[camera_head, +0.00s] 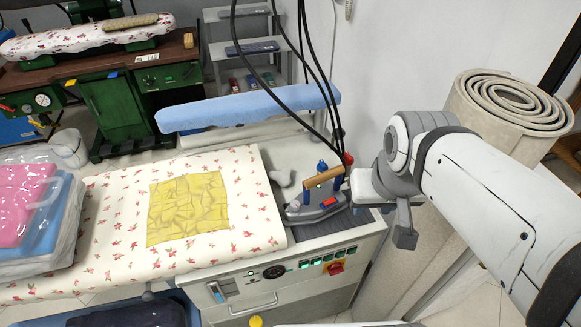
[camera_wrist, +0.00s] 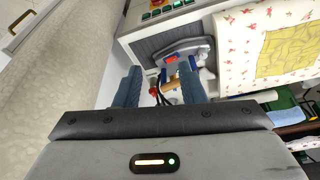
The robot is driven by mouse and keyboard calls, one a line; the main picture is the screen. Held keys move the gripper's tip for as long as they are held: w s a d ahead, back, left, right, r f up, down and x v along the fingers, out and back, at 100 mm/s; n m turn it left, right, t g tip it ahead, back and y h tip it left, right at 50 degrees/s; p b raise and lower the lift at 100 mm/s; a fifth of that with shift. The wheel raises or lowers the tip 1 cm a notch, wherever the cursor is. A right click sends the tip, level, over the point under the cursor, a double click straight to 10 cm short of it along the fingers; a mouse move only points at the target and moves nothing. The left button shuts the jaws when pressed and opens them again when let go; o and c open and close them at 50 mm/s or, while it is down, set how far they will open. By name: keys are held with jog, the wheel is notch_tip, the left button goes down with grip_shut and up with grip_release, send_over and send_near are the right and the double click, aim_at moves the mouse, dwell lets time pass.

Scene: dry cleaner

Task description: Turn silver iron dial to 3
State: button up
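The silver iron (camera_head: 318,210) rests on the right end of the ironing station, with a wooden handle (camera_head: 324,177) on blue posts and a small red part (camera_head: 329,202) on its body. In the wrist view the iron (camera_wrist: 183,48) lies ahead of my gripper (camera_wrist: 161,75). The two blue fingers are apart, with the handle and a small red part seen between and beyond them. Nothing is held. In the head view my arm comes from the right and its end is close to the iron's right side. The iron's dial and its numbers are too small to make out.
A control panel with a red knob (camera_head: 335,268) is on the station's front. Black hoses (camera_head: 313,70) rise above the iron. A yellow cloth (camera_head: 187,208) lies on the floral pad (camera_head: 110,230). A rolled carpet (camera_head: 505,120) stands at the right.

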jog(key=shift+o, duration=1.4)
jog(key=shift+w+f+n, duration=0.25)
jog(key=shift+n, duration=0.15)
jog(key=n+t+h+b, duration=0.15)
jog(key=n+b, duration=0.65)
jog(key=n, duration=2.2)
send_near(294, 205)
jog(key=x, duration=0.2)
jog(key=shift+g, duration=0.25)
jog(key=b+x, duration=0.1)
jog(key=x, duration=0.5)
jog(key=shift+w+f, duration=0.3)
jog(key=shift+w, duration=0.05)
jog(key=shift+c, duration=0.3)
jog(key=c, duration=0.9)
